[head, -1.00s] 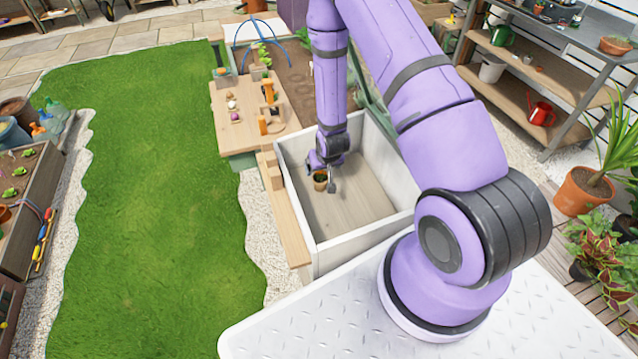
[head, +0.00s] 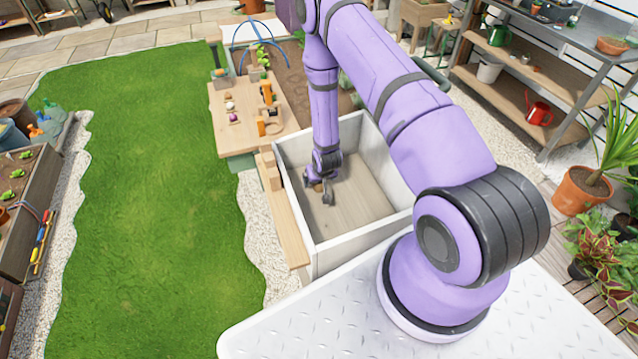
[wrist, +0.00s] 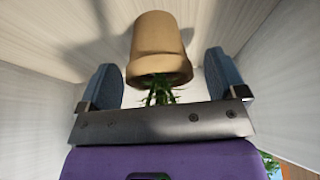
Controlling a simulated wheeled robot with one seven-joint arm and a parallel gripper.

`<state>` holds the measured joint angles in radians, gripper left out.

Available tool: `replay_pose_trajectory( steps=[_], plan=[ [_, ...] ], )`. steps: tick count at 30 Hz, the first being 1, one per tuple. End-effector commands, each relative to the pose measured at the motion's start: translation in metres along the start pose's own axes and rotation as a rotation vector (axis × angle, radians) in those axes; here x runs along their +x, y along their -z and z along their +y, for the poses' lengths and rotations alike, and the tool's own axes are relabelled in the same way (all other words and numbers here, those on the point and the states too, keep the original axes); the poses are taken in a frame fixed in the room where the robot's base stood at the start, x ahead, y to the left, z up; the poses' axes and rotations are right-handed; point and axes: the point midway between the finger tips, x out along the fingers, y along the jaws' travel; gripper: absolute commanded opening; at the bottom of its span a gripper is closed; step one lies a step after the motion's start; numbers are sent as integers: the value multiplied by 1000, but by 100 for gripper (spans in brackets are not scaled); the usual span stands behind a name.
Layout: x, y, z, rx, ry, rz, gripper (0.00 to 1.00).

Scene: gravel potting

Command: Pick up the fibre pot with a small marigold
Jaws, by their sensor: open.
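The fibre pot (wrist: 158,50), tan and tapered, shows in the wrist view with its rim and green leaves (wrist: 158,92) toward my gripper's palm; I cannot make out a flower. My gripper (wrist: 160,66) is open, with one blue-grey finger on each side of the pot. A gap shows between the pot and each finger. In the head view my gripper (head: 323,190) is low inside the white-walled box (head: 290,205), toward its left side. There the pot is almost wholly hidden behind the gripper.
The box's walls stand around my gripper, the left wall nearest. The wooden floor (head: 360,207) to the right is bare. A wooden ledge (head: 285,220) runs along the box's left side. A wooden table (head: 240,105) with small items stands beyond it.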

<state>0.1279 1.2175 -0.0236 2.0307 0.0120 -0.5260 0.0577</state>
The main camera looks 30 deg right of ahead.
Motion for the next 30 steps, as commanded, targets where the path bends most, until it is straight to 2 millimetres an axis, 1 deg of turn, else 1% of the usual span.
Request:
replay_pose_trajectory(
  steps=[1, 3, 11, 14, 15, 17, 18, 19, 26, 30],
  plan=[
    [6, -1, 0, 0, 0, -1, 90],
    [10, 0, 0, 0, 1, 0, 90],
    [11, 0, 0, 0, 1, 0, 90],
    [11, 0, -1, 0, 1, 0, 70],
    [11, 0, -1, 0, 1, 0, 60],
    [11, 0, -1, 0, 1, 0, 47],
    [11, 0, -1, 0, 1, 0, 37],
    [11, 0, -1, 0, 1, 0, 36],
    [11, 0, -1, 0, 1, 0, 36],
    [7, 2, -1, 0, 1, 1, 36]
  ],
)
